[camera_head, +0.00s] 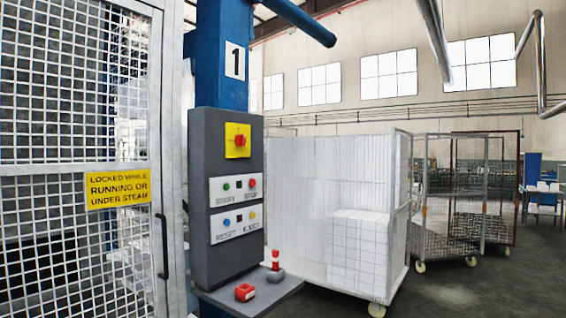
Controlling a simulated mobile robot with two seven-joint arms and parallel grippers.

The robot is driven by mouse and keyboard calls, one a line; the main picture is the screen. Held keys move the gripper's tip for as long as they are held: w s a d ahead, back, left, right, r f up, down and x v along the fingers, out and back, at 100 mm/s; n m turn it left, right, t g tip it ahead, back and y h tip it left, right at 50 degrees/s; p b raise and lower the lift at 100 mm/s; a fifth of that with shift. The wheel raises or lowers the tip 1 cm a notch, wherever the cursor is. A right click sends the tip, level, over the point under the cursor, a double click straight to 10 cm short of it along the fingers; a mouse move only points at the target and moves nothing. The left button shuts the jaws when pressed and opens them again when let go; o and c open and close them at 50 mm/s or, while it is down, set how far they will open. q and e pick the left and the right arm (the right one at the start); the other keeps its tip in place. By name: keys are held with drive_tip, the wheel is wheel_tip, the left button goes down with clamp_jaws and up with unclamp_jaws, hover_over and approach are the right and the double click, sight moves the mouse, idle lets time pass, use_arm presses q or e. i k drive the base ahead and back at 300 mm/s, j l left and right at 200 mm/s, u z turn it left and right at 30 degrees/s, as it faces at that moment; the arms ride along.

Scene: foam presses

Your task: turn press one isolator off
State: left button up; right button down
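The press one isolator (239,141) is a red rotary knob on a yellow square plate. It sits at the top of a dark grey control box (205,180) on a blue column (222,70) marked "1". The exact angle of the knob is too small to tell. Below it are a panel (235,188) with green and red buttons and a panel (236,221) with blue and yellow buttons. Neither of my grippers shows in the head view.
A grey shelf (285,293) under the box holds a red padlock-like item (245,292) and a small red-and-grey item (276,267). A mesh gate (70,120) with a yellow sign (118,188) stands at left. A trolley of white foam blocks (409,180) stands at right.

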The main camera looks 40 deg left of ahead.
sight(239, 140)
drive_tip(key=i+u, duration=0.25)
drive_tip(key=i, duration=0.2)
drive_tip(key=i+l+u, duration=0.2)
drive_tip(key=i, duration=0.25)
drive_tip(key=i+l+u, duration=0.25)
drive_tip(key=i, duration=0.2)
